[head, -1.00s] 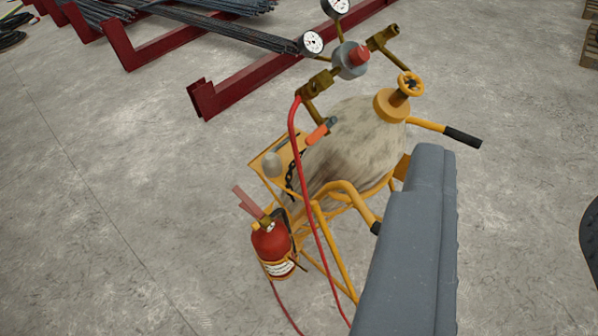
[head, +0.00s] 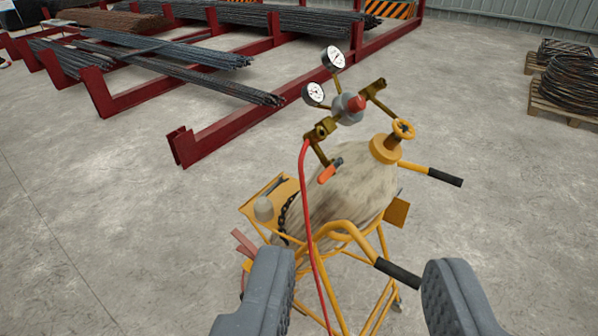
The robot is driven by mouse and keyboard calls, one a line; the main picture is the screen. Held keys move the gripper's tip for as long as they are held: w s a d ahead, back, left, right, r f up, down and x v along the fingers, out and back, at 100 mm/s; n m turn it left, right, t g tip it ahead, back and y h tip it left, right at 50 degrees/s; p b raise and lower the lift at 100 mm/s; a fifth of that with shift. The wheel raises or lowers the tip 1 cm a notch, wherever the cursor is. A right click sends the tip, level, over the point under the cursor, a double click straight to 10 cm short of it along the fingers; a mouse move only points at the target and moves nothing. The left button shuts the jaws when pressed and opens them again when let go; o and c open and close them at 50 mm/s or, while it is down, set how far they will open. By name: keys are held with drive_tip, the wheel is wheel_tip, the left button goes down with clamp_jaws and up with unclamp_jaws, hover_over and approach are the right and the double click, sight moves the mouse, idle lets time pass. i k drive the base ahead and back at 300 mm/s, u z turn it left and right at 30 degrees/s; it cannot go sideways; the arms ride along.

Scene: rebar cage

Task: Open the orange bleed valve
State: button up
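A small orange lever (head: 328,173), which looks like the bleed valve's handle, sits on the brass fitting below the regulator, beside the red hose. It slants down to the left. The regulator (head: 347,107) has a red knob and two white gauges. It stands above a dirty pale cylinder (head: 345,195) with a yellow handwheel (head: 403,128) on top. My gripper (head: 361,258) is open and empty. Its two grey fingers are wide apart at the bottom of the view, with the yellow cart frame showing between them. The fingers appear apart from the lever.
The yellow cart (head: 350,230) has black-gripped handles jutting right. A red hose (head: 304,200) hangs from the fitting past the left finger. A red extinguisher is mostly hidden behind that finger. Red racks (head: 230,128) with rebar stand behind left. Clear floor lies left and right.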

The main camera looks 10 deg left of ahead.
sight(323, 178)
drive_tip(key=u, duration=0.05)
drive_tip(key=i, duration=1)
drive_tip(key=u, duration=0.45)
drive_tip(key=k, duration=1.35)
drive_tip(key=z, duration=0.35)
drive_tip(key=i, duration=1)
drive_tip(key=u, duration=0.05)
